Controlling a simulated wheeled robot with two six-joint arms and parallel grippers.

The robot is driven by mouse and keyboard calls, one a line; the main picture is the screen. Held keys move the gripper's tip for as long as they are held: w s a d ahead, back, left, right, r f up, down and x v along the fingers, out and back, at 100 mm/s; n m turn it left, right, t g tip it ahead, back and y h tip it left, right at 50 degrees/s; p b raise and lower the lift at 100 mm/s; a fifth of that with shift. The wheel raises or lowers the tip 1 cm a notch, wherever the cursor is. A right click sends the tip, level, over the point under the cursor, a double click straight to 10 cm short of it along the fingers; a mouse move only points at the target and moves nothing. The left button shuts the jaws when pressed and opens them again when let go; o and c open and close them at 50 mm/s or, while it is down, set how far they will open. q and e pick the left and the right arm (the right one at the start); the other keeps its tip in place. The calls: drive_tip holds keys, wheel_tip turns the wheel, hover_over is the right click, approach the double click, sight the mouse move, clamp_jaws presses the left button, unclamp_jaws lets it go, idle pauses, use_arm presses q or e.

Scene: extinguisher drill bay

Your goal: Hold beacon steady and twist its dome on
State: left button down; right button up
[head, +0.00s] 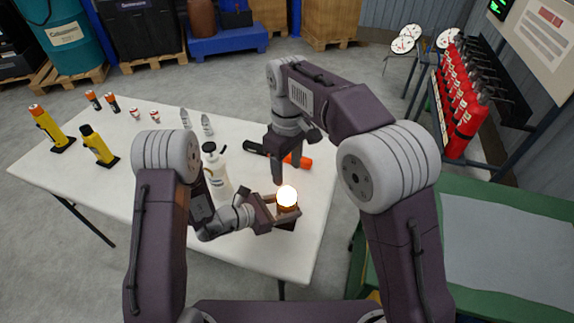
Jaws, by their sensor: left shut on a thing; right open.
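The beacon stands near the right front part of the white table, with a glowing white-orange dome (287,196) at its top and a dark base (287,226) below. My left gripper (283,214) reaches in from the left and is shut on the beacon, its fingers around it just below the glowing part. My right gripper (281,172) points down from above, open and empty, just above and behind the dome. The fingers hide part of the beacon's middle, and I cannot tell how firmly the dome sits on the base.
A white bottle (218,170) stands left of the beacon. A black and orange torch (262,149) lies behind the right gripper. Two yellow torches (98,146) and several small items stand on the left of the white table (150,195). Red extinguishers (465,110) hang at right.

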drive_tip(key=shift+r, duration=0.5)
use_arm(q)
drive_tip(key=shift+c, duration=2.1)
unclamp_jaws()
